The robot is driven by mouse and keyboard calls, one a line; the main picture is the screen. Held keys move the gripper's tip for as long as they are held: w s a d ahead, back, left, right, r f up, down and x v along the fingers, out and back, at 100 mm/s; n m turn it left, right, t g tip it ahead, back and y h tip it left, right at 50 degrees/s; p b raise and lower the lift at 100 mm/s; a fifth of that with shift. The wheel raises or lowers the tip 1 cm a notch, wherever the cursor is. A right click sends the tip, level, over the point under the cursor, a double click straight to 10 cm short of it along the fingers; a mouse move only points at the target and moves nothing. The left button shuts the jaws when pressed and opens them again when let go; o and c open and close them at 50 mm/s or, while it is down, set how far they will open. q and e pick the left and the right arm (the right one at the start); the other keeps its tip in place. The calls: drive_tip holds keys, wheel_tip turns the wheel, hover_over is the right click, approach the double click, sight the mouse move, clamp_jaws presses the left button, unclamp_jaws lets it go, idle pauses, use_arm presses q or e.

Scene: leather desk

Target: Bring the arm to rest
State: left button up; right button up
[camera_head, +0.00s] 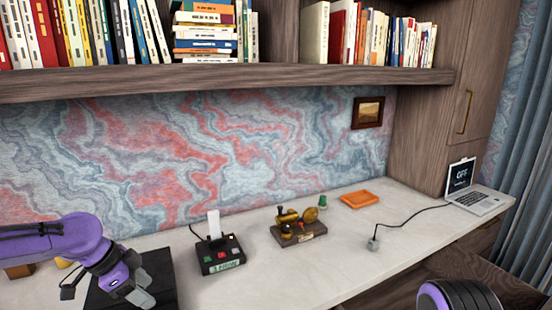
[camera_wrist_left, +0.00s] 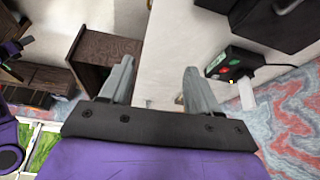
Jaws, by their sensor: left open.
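My left arm (camera_head: 55,238) comes in from the left in purple and black. Its gripper (camera_head: 140,289) is above the front left of the desk, close to a dark box (camera_head: 160,272). In the left wrist view my left gripper (camera_wrist_left: 157,88) has its two grey fingers spread apart, with nothing between them. My right gripper does not show. A purple and black rounded part of my own body is at the lower right of the head view.
A black button box (camera_head: 222,254) with a white upright piece stands right of my left gripper. A brass device on a wooden base (camera_head: 298,235), an orange tray (camera_head: 359,200), a plug (camera_head: 373,244) and a laptop (camera_head: 478,200) are farther right. Bookshelves (camera_head: 230,79) hang above.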

use_arm(q)
drive_tip(key=w+d+f+n+t, duration=0.4)
drive_tip(key=w+n+t, duration=0.25)
drive_tip(key=n, duration=0.45)
drive_tip(key=s+a+f+n+y+b, duration=0.1)
drive_tip(key=s+f+n+y+b, duration=0.45)
drive_tip(key=f, duration=1.05)
drive_tip(key=s+a+f+g, duration=0.1)
drive_tip(key=s+f+g, duration=0.1)
drive_tip(key=s+f, duration=0.4)
drive_tip(key=s+a+f+n+g+y+b, duration=0.1)
drive_tip(key=s+f, duration=0.5)
drive_tip(key=s, duration=0.8)
drive_tip(key=s+a+f+n+g+y, duration=0.1)
drive_tip(key=s+f+g, duration=0.2)
drive_tip(key=s+f, duration=0.3)
drive_tip(key=s, duration=0.4)
drive_tip(key=shift+s+f, duration=0.15)
drive_tip(key=shift+s, duration=0.2)
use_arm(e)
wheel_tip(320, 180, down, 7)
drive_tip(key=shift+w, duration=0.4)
